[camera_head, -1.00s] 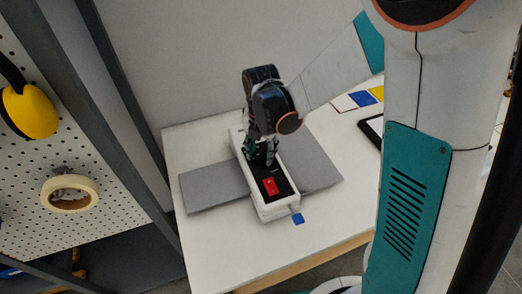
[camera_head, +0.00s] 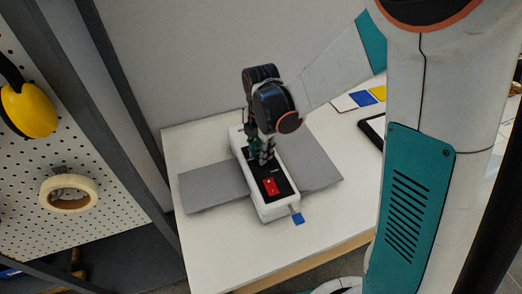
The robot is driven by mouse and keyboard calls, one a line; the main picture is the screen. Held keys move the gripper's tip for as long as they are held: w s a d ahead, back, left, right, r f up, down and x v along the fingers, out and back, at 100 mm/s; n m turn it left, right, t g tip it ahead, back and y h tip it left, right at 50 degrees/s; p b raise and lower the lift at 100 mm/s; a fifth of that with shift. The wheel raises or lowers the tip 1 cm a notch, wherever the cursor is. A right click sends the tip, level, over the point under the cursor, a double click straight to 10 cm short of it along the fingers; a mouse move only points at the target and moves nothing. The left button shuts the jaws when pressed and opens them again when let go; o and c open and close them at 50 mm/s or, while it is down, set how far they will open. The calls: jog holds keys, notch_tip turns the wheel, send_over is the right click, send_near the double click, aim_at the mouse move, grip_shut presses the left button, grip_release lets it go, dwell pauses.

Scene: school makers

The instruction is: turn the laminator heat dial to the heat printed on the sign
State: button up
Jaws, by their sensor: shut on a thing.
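The laminator (camera_head: 281,210) is a long white box with a black top panel and a red switch (camera_head: 269,184) near its front end. It lies across a grey flat sheet (camera_head: 212,186) on the white table. My gripper (camera_head: 266,160) points down onto the black panel behind the red switch. It is shut on the heat dial, which my fingers hide, so the dial's setting cannot be read. No sign with a printed heat can be made out in this view.
Coloured cards (camera_head: 361,98) and a dark-framed tablet-like thing (camera_head: 373,128) lie at the table's right. A pegboard with a tape roll (camera_head: 69,194) and yellow ear muffs (camera_head: 28,110) stands left. The table's front left is clear.

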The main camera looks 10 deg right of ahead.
jog(key=m, duration=0.4)
jog(key=shift+m, duration=0.3)
jog(key=m, duration=0.3)
jog(key=shift+m, duration=0.4)
jog(key=m, duration=0.8)
jog(key=shift+b, duration=0.3)
jog(key=m, duration=0.4)
jog(key=shift+m, duration=0.3)
jog(key=m, duration=0.3)
jog(key=shift+m, duration=0.4)
jog(key=m, duration=0.6)
jog(key=shift+m, duration=0.4)
